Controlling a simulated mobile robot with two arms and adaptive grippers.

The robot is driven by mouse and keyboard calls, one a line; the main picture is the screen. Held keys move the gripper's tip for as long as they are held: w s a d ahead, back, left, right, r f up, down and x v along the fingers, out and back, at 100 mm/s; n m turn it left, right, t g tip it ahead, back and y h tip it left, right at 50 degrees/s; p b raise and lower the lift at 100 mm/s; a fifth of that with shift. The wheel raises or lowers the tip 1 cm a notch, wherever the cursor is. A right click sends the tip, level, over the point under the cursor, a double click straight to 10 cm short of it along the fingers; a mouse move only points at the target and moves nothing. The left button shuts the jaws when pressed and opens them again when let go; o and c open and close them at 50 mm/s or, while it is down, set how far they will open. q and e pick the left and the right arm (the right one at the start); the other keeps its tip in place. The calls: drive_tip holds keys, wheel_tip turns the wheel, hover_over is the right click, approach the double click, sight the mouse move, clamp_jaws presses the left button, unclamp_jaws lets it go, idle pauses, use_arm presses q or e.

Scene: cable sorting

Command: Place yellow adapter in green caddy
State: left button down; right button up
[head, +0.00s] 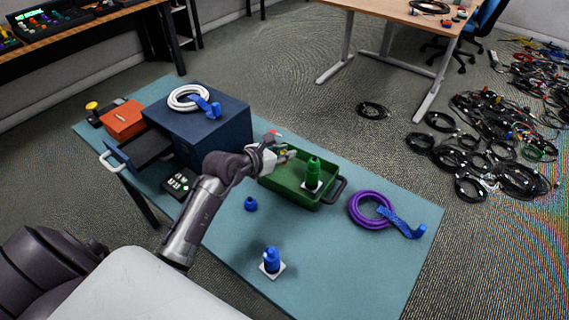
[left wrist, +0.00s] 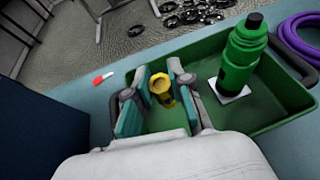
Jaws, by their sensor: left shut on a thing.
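The yellow adapter (left wrist: 162,91) is between the teal-padded fingers of my left gripper (left wrist: 160,100) in the left wrist view. The gripper is shut on it. In the head view my left gripper (head: 282,155) is at the left, back part of the green caddy (head: 292,194), and the adapter is mostly hidden there. In the wrist view the adapter appears over the left part of the caddy (left wrist: 270,98); its exact height above the floor cannot be told. My right gripper is not in view.
A dark blue drawer box (head: 205,130) with a white cable coil (head: 188,97) stands left of the caddy. Blue adapters (head: 271,259) stand in front. A purple cable coil (head: 368,209) lies right of the caddy. A red-and-white piece (left wrist: 103,78) lies behind. The table's right front is clear.

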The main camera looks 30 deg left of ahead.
sight(284, 163)
use_arm(q)
drive_tip(key=shift+w+a+f, duration=0.1)
drive_tip(key=shift+w+f, duration=0.1)
drive_tip(key=shift+f, duration=1.95)
drive_tip(key=shift+f+b, duration=0.15)
drive_tip(key=shift+b, duration=0.15)
drive_tip(key=c, duration=1)
unclamp_jaws()
drive_tip(key=shift+c, duration=0.2)
drive_tip(key=shift+r, duration=0.2)
drive_tip(key=v, duration=1.2)
drive_tip(key=shift+p, duration=0.35)
